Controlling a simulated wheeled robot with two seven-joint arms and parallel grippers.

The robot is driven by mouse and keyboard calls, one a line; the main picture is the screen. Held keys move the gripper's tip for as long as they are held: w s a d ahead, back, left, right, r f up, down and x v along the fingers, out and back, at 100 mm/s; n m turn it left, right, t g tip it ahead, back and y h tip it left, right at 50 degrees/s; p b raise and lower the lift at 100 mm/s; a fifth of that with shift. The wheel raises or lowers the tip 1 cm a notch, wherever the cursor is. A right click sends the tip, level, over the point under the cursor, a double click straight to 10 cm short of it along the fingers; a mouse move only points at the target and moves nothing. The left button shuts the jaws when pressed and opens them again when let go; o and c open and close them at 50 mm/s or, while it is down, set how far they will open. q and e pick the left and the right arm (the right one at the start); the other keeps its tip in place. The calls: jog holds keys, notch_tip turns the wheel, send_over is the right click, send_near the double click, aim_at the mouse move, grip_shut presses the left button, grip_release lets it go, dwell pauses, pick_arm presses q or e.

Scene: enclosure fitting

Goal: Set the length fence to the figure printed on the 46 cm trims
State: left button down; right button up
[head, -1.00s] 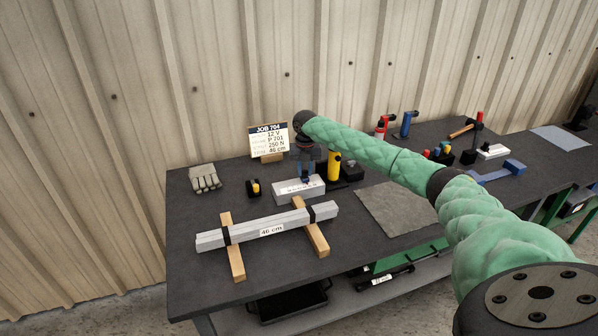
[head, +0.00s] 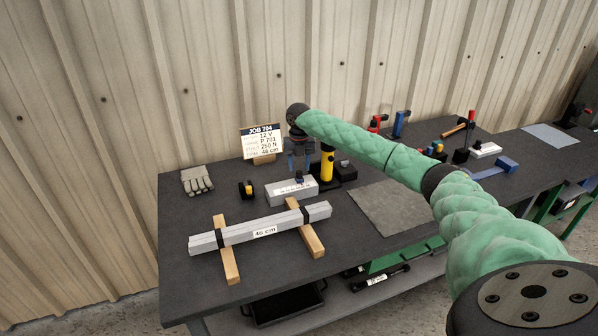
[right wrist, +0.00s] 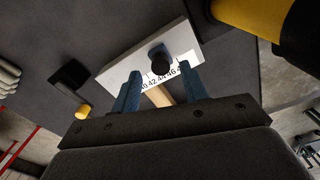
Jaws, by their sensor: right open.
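The length fence is a pale grey block (head: 291,191) with a printed scale on the dark bench; it also shows in the right wrist view (right wrist: 180,50). A dark knob (right wrist: 160,62) stands on it beside scale figures that look like 42, 44 and 46; I cannot tell its exact setting. My right gripper (head: 300,168) is open above the fence, its blue fingers (right wrist: 162,75) apart on either side of the knob in the wrist view, holding nothing. Grey trims (head: 290,222) labelled 46 cm lie strapped across two wooden bearers in front. My left gripper is not in view.
A job card (head: 262,141) reading 46 cm on its last line stands behind. A yellow cylinder (head: 327,165) stands close right of the fence. A small black-and-yellow item (head: 248,190) and gloves (head: 197,181) lie left. A grey mat (head: 393,210) lies right.

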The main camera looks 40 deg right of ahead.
aim_at(299, 172)
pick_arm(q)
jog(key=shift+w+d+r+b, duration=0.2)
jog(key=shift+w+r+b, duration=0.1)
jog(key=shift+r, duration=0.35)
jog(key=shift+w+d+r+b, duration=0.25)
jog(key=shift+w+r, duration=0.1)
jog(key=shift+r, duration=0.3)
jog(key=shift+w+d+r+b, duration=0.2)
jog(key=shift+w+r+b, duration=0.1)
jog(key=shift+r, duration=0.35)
pick_arm(e)
jog(key=shift+r, duration=2.65)
